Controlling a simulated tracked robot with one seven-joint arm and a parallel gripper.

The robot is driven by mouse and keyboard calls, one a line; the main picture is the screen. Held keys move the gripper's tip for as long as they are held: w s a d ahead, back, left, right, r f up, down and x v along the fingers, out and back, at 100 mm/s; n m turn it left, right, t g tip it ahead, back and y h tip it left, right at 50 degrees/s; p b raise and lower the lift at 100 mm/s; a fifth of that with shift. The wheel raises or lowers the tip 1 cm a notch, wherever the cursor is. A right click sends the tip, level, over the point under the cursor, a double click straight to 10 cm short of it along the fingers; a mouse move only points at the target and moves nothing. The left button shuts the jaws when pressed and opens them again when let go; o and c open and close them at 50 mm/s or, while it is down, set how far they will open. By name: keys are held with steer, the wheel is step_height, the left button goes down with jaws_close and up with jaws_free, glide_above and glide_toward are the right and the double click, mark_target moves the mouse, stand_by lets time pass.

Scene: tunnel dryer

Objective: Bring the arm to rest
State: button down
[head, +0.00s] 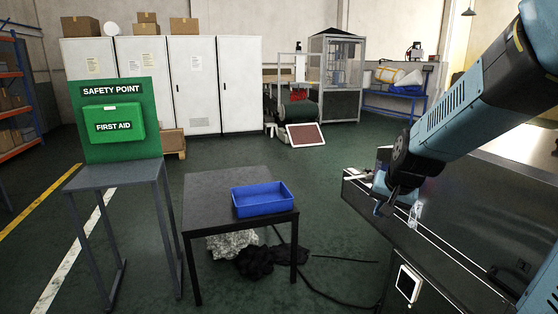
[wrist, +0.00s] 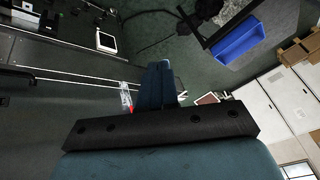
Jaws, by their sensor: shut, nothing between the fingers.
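My gripper (head: 382,208) hangs from the blue arm at the right of the head view, beside the near left end of a long dark machine (head: 460,215). In the wrist view my gripper's blue fingers (wrist: 158,68) lie together with nothing visible between them. A small clear object (head: 414,215) shows just right of the gripper. It also shows in the wrist view (wrist: 125,97), with a red part, beside the fingers. I cannot tell whether the gripper touches it.
A dark table (head: 215,185) with a blue tray (head: 262,212) stands left of the machine. A green first-aid stand (head: 118,130) is further left. Dark and grey heaps and a cable lie on the floor under and beside the table. Green floor is open behind the table.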

steer(key=s+r+n, duration=0.1)
steer(key=s+r, duration=0.2)
steer(key=s, duration=0.3)
steer(key=s+a+r+n, duration=0.1)
steer(key=s+r+n, duration=0.1)
steer(key=s, duration=0.4)
steer(key=s+a+r+n, duration=0.1)
steer(key=s+r, duration=0.3)
steer(key=s, duration=0.2)
steer(key=shift+s+r+n+h, duration=0.3)
steer(key=shift+s+r, duration=0.1)
